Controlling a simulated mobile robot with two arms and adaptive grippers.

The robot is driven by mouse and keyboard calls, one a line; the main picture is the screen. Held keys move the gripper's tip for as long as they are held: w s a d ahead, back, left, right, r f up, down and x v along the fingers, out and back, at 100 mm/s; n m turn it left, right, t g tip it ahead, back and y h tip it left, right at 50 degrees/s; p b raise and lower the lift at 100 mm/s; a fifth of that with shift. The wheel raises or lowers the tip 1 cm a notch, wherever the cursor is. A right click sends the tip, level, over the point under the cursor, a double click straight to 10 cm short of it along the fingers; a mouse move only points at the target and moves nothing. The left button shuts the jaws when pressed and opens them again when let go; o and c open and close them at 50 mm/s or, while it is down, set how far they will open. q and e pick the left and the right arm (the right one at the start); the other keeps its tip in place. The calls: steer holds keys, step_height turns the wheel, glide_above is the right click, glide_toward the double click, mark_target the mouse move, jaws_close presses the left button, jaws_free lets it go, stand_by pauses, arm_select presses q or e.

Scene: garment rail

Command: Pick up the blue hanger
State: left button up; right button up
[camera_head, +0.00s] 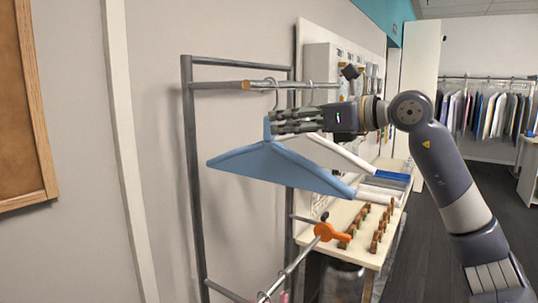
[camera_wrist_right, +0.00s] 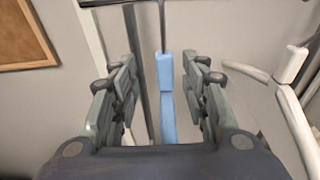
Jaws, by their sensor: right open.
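The blue hanger (camera_head: 285,168) hangs by its hook from the upper bar of the rail (camera_head: 225,85). My right gripper (camera_head: 275,122) is at the hanger's neck, just below the hook. In the right wrist view, the right gripper (camera_wrist_right: 160,65) is open, with a finger on each side of the blue hanger (camera_wrist_right: 166,105). Gaps show between the hanger and both fingers, so they look apart. My left gripper is in neither view.
A white hanger (camera_head: 340,155) hangs close behind the blue one and shows at right in the wrist view (camera_wrist_right: 290,100). An orange item (camera_head: 330,232) is at the lower bar. A white shelf (camera_head: 345,255) with several brown pegs stands behind. A cork board (camera_head: 18,110) is on the left wall.

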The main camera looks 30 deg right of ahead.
mark_target(269, 132)
steer(key=p+x, duration=0.2)
steer(key=x, duration=0.1)
steer(key=p+x, duration=0.1)
steer(key=x, duration=0.1)
steer(key=shift+w+d+r, duration=0.15)
steer(key=shift+d+r, duration=0.1)
steer(key=shift+r, duration=0.1)
steer(key=shift+w+a+f, duration=0.1)
steer(key=shift+w+f, duration=0.05)
steer(key=shift+w, duration=0.15)
steer(key=shift+a, duration=0.1)
steer(key=shift+c, duration=1)
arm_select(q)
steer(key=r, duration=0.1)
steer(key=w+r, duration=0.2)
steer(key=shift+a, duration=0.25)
arm_select(e)
steer(key=shift+s, duration=0.1)
jaws_close()
